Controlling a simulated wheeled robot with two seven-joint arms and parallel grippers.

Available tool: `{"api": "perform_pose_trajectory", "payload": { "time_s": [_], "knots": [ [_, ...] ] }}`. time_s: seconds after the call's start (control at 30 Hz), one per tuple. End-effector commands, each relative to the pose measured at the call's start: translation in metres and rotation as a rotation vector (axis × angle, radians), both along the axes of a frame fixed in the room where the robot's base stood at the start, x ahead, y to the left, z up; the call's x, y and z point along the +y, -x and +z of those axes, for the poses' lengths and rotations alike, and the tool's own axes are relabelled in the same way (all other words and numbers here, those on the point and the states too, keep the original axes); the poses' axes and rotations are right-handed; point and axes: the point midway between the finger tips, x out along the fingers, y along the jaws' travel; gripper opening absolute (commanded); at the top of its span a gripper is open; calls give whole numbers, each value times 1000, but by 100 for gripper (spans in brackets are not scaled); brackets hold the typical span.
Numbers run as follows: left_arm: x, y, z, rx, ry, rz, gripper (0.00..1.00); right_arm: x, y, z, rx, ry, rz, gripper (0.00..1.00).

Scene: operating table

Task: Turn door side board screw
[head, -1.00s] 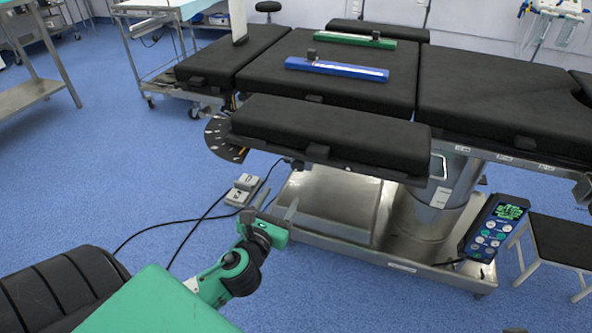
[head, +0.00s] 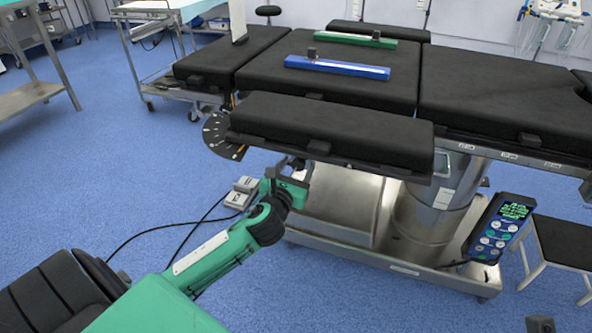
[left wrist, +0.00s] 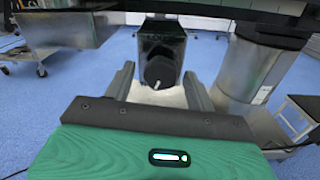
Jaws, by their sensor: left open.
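The padded black side board (head: 335,122) runs along the near side of the operating table. A dark round knob, the screw (left wrist: 160,70), with a small pale pin sits on a dark block under a board edge in the left wrist view. My left gripper (head: 295,170) is just below the side board's front edge, left of its middle. In the left wrist view its two grey fingers (left wrist: 160,78) are spread apart, with the knob showing between them. I cannot tell whether they touch it. In the head view the screw is largely hidden by my gripper.
A black scale disc (head: 222,137) hangs at the board's left end. The metal table base (head: 400,235) stands behind and right of my gripper. A hand control (head: 498,228) hangs at the right, near a stool (head: 565,242). A pedal (head: 242,190) and cables lie on the floor.

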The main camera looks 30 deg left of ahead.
Motion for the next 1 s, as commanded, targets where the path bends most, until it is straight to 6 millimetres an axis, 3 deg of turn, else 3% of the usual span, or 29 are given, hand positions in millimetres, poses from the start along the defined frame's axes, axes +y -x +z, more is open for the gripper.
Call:
{"api": "perform_pose_trajectory", "payload": {
  "time_s": [0.23, 0.47, 0.77, 1.0],
  "knots": [
    [0, 0, 0, 0, 0, 0, 56, 0, -1, -1, 4, 2, 1, 36],
    [0, 0, 0, 0, 0, 0, 11, 1, -1, -3, 6, 7, 2, 36],
    [0, 0, 1, -7, 28, 0, 11, 1, -1, 0, 7, 12, 3, 36],
    [-1, 0, 3, -35, 151, -1, 11, 2, -5, 0, 46, 14, 4, 36]
  ]
}}
